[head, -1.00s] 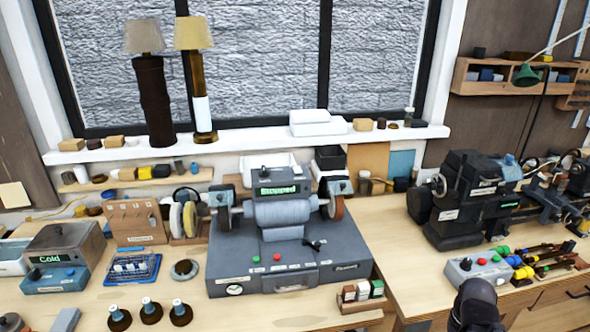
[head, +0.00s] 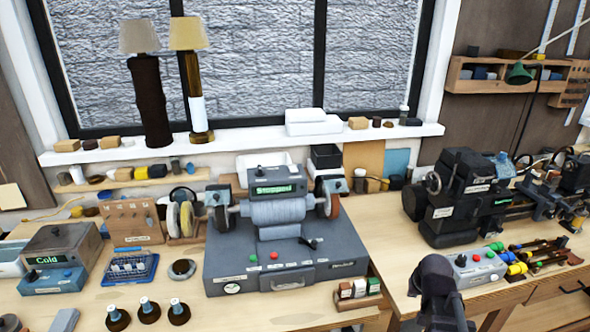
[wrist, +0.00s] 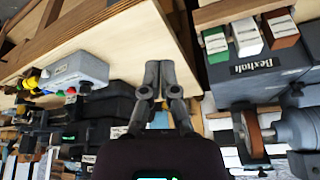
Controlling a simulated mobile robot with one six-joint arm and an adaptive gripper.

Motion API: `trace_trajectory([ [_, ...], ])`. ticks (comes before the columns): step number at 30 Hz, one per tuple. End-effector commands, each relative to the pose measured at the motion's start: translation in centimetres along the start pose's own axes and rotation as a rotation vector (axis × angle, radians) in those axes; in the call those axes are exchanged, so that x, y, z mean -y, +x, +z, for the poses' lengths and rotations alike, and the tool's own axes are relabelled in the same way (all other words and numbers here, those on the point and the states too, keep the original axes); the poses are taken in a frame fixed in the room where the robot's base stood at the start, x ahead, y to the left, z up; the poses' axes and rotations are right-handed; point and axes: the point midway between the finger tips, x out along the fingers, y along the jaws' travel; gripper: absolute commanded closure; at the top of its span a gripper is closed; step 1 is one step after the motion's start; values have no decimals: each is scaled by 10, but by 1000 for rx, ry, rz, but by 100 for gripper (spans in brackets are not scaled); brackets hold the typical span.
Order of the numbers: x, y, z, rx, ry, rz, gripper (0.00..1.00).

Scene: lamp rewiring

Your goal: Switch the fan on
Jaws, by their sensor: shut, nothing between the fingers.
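No thing that is clearly a fan or labelled as one can be made out. The buffing machine (head: 228,262) stands mid-bench, with a "Stopped" display (head: 274,188), a green button (head: 253,256), a red button (head: 274,255) and a black lever switch (head: 312,243). A grey control box (head: 472,268) with coloured buttons lies in front of the lathe (head: 455,205); it also shows in the wrist view (wrist: 80,66). My gripper (wrist: 158,66) is shut and empty, its fingertips together in the wrist view. In the head view my arm is right of the buffing machine, near the control box.
A small rack of coloured boxes (head: 358,289) sits at the machine's front right corner. A "Cold" heater box (head: 52,278) and a blue tray (head: 130,268) are left. Two lamps (head: 138,38) (head: 188,34) stand on the sill. Bare bench (head: 385,240) lies between the machines.

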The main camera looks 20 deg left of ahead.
Motion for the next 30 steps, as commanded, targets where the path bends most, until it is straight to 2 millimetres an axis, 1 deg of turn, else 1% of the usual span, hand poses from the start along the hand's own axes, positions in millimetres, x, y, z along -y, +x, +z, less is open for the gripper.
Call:
trace_trajectory([
  [1,16,2,-22,-61,-26,-14,100],
  [3,37,3,-48,-155,-58,-33,100],
  [5,56,2,-70,-236,-85,-49,100],
  [6,69,1,-84,-290,-100,-61,100],
  [8,89,-2,-104,-370,-122,-80,100],
  [9,104,-5,-116,-424,-137,-93,100],
  [11,125,-10,-135,-503,-157,-112,100],
  [12,139,-14,-146,-557,-169,-126,100],
  [14,161,-22,-163,-637,-184,-148,100],
  [15,176,-27,-173,-689,-193,-162,100],
  [17,198,-37,-188,-770,-206,-182,100],
  [18,213,-44,-197,-823,-213,-198,100],
  [20,236,-54,-208,-901,-220,-221,100],
  [21,250,-62,-216,-954,-225,-235,100],
  [23,272,-74,-225,-1030,-228,-257,100],
  [24,285,-82,-230,-1078,-229,-272,100],
  [27,314,-101,-240,-1186,-224,-299,100],
  [30,336,-117,-244,-1271,-225,-330,100],
])
